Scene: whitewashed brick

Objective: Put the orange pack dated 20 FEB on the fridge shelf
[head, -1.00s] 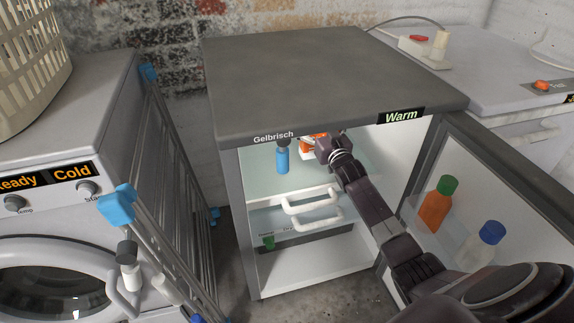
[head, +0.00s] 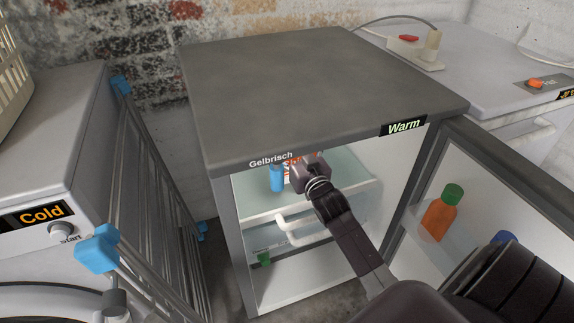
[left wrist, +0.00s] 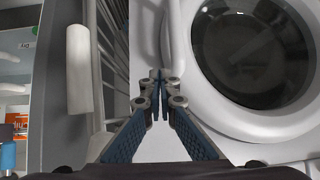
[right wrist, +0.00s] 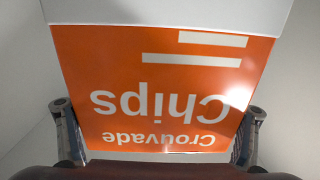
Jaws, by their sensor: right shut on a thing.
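The orange pack (right wrist: 170,90) fills the right wrist view, upside down there, with the words Crouvade and Chips; I see no date on it. My right gripper (head: 308,172) is shut on the pack, one finger at each side. In the head view the pack (head: 292,158) is mostly hidden behind the gripper and the fridge's top edge. It is inside the open fridge, over the upper shelf (head: 252,206); I cannot tell whether it touches the shelf. My left gripper (left wrist: 159,78) is shut and empty, in front of the washing machine (left wrist: 185,60).
The open fridge door (head: 478,190) at right holds an orange bottle (head: 440,215) with a green cap. A drying rack (head: 150,190) stands between washer and fridge.

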